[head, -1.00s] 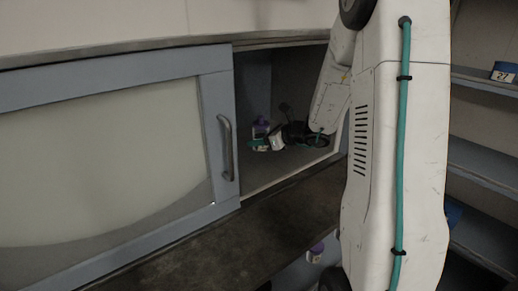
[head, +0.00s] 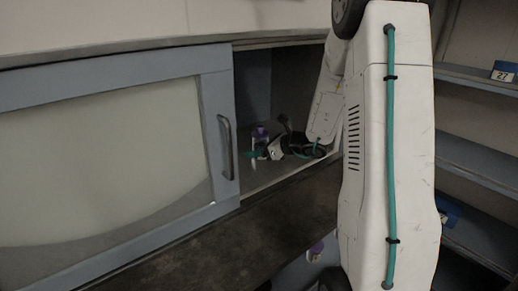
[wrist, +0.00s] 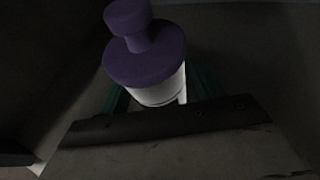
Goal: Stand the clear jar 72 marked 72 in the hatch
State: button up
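The jar (head: 260,143), pale with a purple stopper, is upright inside the open hatch (head: 283,172), near its floor. In the wrist view the jar (wrist: 157,92) sits between the green fingers, its purple stopper towards the camera. My gripper (head: 257,154) reaches into the hatch from the right and appears shut on the jar. Its fingers show green on both sides of the jar in the wrist view (wrist: 160,95). No number is readable on the jar. I cannot tell whether its base touches the hatch floor.
A sliding door with a grey handle (head: 226,147) covers the hatch's left part. A dark ledge (head: 230,233) runs below. Another purple-topped jar (head: 316,249) shows beneath it. Shelves at the right hold a label marked 27 (head: 502,76) and a blue item (head: 448,212).

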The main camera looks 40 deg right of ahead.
jog(key=shift+r, duration=0.25)
jog(key=v, duration=1.2)
jog(key=shift+f, duration=0.1)
jog(key=shift+c, duration=0.4)
dwell(0.5)
